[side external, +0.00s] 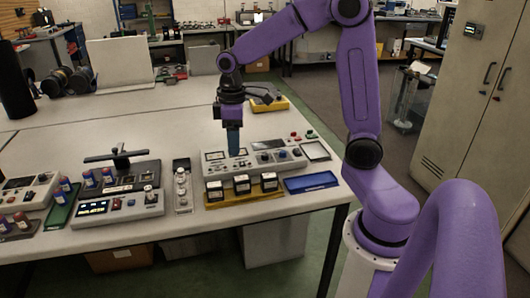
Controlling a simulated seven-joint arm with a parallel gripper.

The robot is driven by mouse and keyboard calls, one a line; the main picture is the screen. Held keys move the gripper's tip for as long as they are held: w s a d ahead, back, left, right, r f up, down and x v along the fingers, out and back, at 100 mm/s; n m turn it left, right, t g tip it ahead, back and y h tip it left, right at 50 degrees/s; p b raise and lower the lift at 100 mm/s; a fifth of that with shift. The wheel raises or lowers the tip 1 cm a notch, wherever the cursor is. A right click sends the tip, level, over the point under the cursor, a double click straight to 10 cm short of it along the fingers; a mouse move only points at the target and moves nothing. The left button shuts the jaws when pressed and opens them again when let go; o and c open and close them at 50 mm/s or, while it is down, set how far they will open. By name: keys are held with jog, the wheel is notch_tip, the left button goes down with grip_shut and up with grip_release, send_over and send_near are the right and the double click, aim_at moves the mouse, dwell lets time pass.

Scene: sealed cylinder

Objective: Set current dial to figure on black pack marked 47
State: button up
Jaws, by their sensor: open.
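A grey console (253,161) with display windows and several dark and blue knobs stands near the table's right front. Which knob is the current dial cannot be read at this size. Three black packs with pale tops, a left one (215,191), a middle one (242,185) and a right one (269,182), sit in a yellow tray (245,200) in front of the console. Their markings are too small to read. My gripper (233,150) points down over the console's left half, its blue fingers close to the panel. It is open; contact with the panel cannot be told.
A blue tray (311,183) lies right of the yellow tray, near the table edge. A narrow panel (183,187) with round knobs stands left of the console. Further left are another console (107,208) and red-and-blue cylinders (90,178).

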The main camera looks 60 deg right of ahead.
jog(key=w+d+f+m, duration=0.1)
jog(key=w+d, duration=0.2)
jog(key=d, duration=0.4)
jog(key=w+d+f+m, duration=0.1)
jog(key=w+d+m, duration=0.15)
jog(key=d, duration=0.55)
jog(key=m, duration=0.1)
send_over(265, 154)
jog(key=f, duration=0.2)
notch_tip(265, 154, down, 17)
jog(key=shift+r, duration=0.1)
grip_shut()
